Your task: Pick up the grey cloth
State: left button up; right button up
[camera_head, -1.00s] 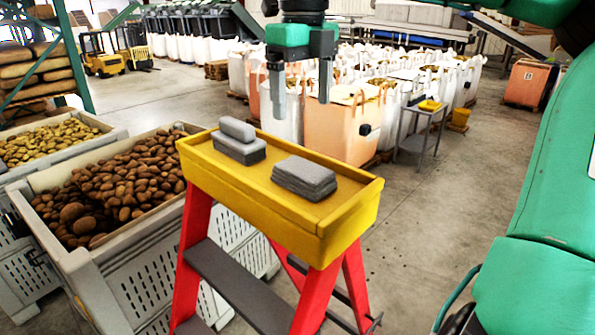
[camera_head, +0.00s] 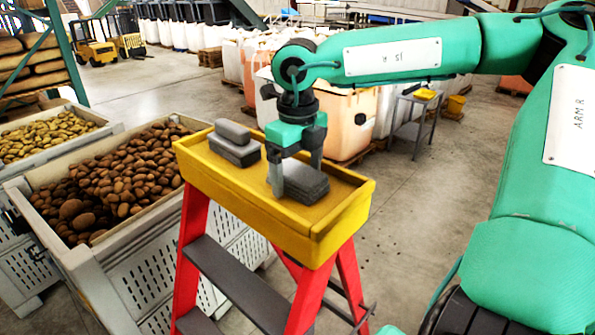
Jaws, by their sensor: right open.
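The grey cloth (camera_head: 304,187) looks like a flat folded stack and lies on the right part of the yellow ladder top (camera_head: 347,210). My right gripper (camera_head: 296,178) points down over it from above, jaws open. One finger is at the cloth's left end and the other is near its far side. The gripper partly hides the cloth, and I cannot tell whether the fingers touch it. My left gripper is not in view.
A grey two-part block (camera_head: 234,146) sits left of the cloth on the same top, which has a raised rim. A crate of brown potatoes (camera_head: 110,178) stands to the left. A small grey cart (camera_head: 412,131) stands behind on the right.

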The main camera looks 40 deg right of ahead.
jog(key=shift+f, duration=0.2)
jog(key=c, duration=1.1)
jog(key=shift+r, duration=0.1)
